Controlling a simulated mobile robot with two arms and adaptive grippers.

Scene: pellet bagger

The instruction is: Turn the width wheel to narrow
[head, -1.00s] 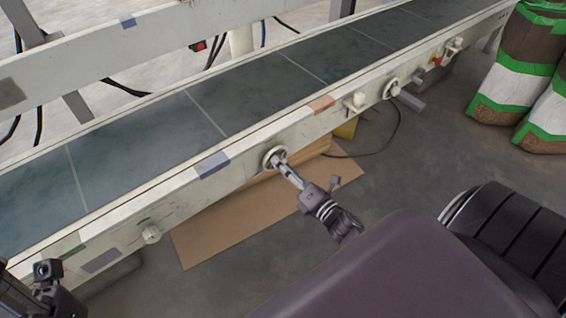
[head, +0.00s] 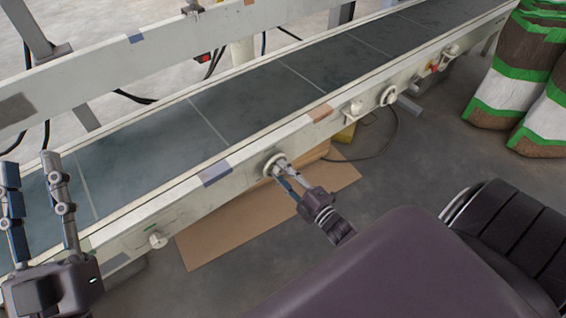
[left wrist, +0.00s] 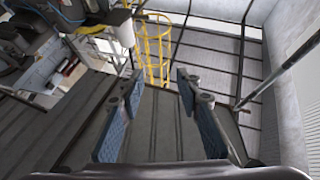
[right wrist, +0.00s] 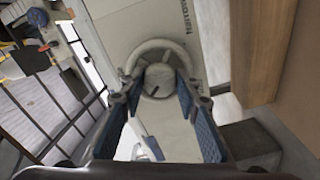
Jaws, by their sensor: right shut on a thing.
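The width wheel (head: 269,161) is a pale round handwheel on the conveyor's near side rail. In the right wrist view the wheel (right wrist: 157,50) shows its rim and hub straight ahead, with upside-down lettering on the panel beside it. My right gripper (head: 280,168) is at the wheel, its fingers shut on it. In the right wrist view the fingertips (right wrist: 158,90) lie on either side of the hub, and they cover part of the rim. My left gripper (head: 32,165) is open and empty, raised at the far left by the conveyor. Its fingers (left wrist: 159,82) stand wide apart in the left wrist view.
The conveyor's dark belt (head: 255,100) runs behind the side rail. Further right on the rail are another round knob (head: 388,95) and a red button (head: 434,68). A flat cardboard sheet (head: 225,232) lies on the floor below. Brown, white and green bags (head: 510,85) stand at the right.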

